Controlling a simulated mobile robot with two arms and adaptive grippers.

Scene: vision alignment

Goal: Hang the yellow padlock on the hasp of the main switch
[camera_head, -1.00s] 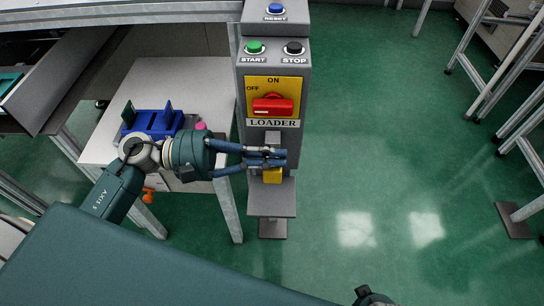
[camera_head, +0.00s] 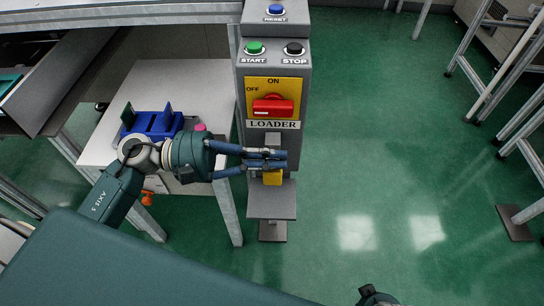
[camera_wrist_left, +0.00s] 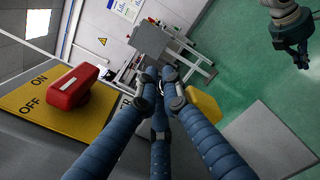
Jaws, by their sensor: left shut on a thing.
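The main switch is a red knob (camera_head: 272,107) on a yellow ON/OFF plate, on the front of the grey post. A grey hasp (camera_head: 272,138) shows just below the LOADER label; its lower part is hidden by my fingers. My left gripper (camera_head: 278,160) comes in from the left and is shut on the yellow padlock (camera_head: 272,178), whose body hangs below the fingers. Its shackle is hidden, so I cannot tell if it touches the hasp. In the left wrist view the padlock (camera_wrist_left: 205,105) shows partly behind a finger. My right gripper (camera_wrist_left: 301,52) is at the upper right there.
A grey shelf (camera_head: 272,200) juts out below the padlock. Green START (camera_head: 254,47), black STOP (camera_head: 294,48) and blue RESET (camera_head: 276,8) buttons sit above the switch. A white table with a blue holder (camera_head: 153,123) stands left.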

